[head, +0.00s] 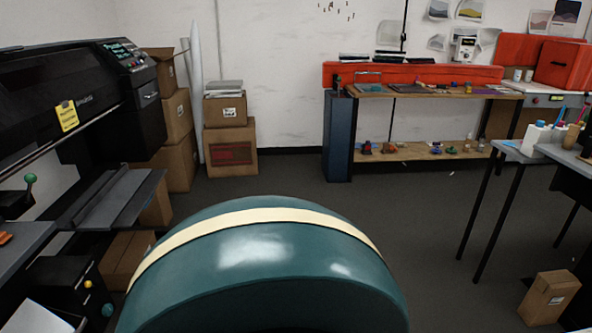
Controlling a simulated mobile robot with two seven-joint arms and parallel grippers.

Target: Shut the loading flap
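A large black printer (50,95) with a yellow label and a button panel stands at the left edge. A flat grey panel (112,198) juts out low at its front, roughly level. I cannot tell for sure whether this panel is the loading flap. No other open flap shows clearly. Neither of my grippers is in view.
Cardboard boxes (230,148) stand along the back wall, and another box (549,297) sits on the floor at the right. A workbench (430,93) stands at the back, a table (520,152) at the right. The floor (400,215) between is clear.

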